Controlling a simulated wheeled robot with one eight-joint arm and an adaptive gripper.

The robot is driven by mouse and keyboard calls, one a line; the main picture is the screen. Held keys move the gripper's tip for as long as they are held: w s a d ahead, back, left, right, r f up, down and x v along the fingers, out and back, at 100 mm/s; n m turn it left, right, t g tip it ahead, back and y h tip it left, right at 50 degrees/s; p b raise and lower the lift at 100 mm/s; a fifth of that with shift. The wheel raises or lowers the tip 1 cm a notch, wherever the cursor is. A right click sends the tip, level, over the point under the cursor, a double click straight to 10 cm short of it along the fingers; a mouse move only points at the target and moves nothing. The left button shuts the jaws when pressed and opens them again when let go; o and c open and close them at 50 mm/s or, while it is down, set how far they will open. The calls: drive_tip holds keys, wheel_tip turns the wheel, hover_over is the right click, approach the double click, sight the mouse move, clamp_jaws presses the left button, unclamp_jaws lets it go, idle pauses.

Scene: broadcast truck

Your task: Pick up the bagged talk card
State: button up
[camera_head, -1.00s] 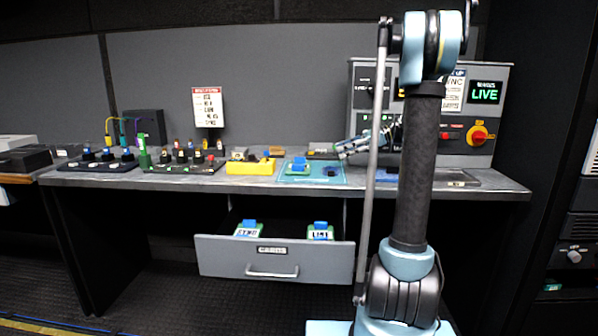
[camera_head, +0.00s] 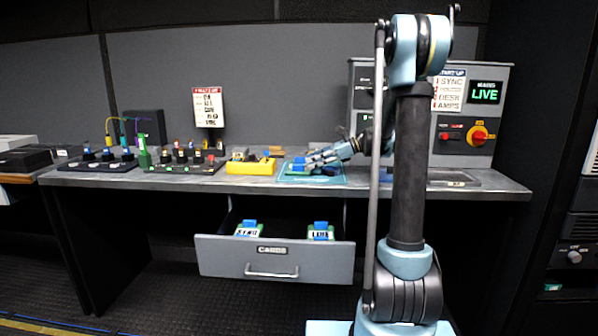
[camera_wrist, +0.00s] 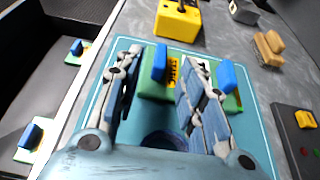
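A green card piece with a blue tab and a yellow lettered label, likely the talk card (camera_wrist: 154,86), sits on the teal mat (camera_wrist: 98,112) on the desk. In the head view the mat (camera_head: 338,180) shows at the desk's front, partly behind my gripper (camera_head: 308,163). In the wrist view my gripper (camera_wrist: 163,60) is open, with the labelled part between its fingers. A second green part with a blue tab (camera_wrist: 230,84) shows beyond the right finger. I cannot tell whether both parts are one piece, or whether the fingers touch it. No bag is clearly visible.
An open drawer (camera_head: 222,256) below the desk holds two cards with blue tabs (camera_head: 247,229) (camera_head: 320,231). A yellow block (camera_head: 250,168) stands left of the mat. A control panel (camera_head: 484,122) stands at the back right. A dark round spot (camera_wrist: 165,140) lies on the mat.

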sight(299, 165)
drive_tip(key=shift+x, duration=2.3)
drive_tip(key=shift+w+r, duration=0.1)
drive_tip(key=shift+r, duration=0.05)
clamp_jaws()
drive_tip(key=shift+r, duration=0.1)
